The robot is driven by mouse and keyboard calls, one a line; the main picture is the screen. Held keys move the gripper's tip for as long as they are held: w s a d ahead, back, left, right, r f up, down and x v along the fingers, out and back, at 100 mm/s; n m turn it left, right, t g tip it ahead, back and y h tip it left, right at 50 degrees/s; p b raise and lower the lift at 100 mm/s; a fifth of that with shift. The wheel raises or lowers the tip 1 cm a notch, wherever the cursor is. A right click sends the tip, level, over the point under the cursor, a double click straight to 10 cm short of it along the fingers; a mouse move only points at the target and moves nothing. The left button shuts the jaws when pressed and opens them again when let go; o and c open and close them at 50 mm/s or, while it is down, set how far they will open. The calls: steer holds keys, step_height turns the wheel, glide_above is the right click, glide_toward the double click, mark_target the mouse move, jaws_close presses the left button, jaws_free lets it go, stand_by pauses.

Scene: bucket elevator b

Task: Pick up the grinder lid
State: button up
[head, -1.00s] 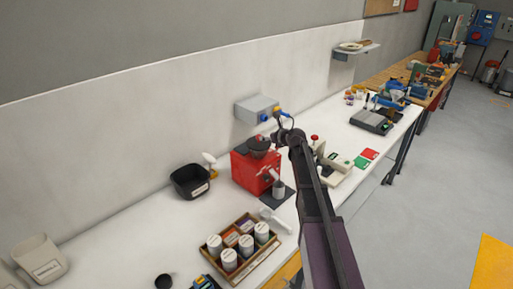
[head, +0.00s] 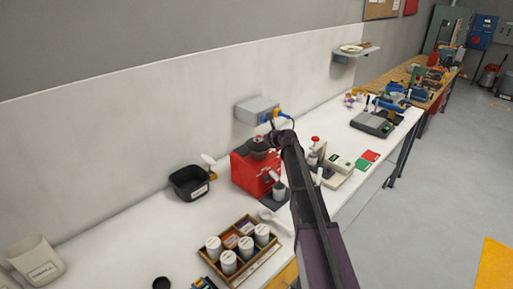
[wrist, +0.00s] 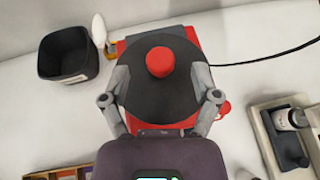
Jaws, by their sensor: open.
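The grinder (head: 243,172) is a red box on the white bench, also seen in the wrist view (wrist: 186,33). Its lid (wrist: 160,98) is a round dark disc with a red knob (wrist: 160,62) on top. In the head view the lid (head: 258,147) sits on top of the grinder, partly hidden by my gripper. My gripper (wrist: 161,78) is open above the lid, one finger at each side of the disc in the wrist view. I cannot tell whether the fingers touch it. In the head view my gripper (head: 270,134) is just over the grinder.
A black bin (head: 189,183) stands left of the grinder. A wooden tray (head: 240,272) of white-lidded jars is in front. A grey wall box (head: 256,108) with a blue cable is behind. A beige press-like device (head: 335,172) stands to the right.

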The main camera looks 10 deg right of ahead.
steer(key=shift+b+x, duration=0.4)
steer(key=shift+x, duration=1)
steer(key=shift+s, duration=0.1)
jaws_close()
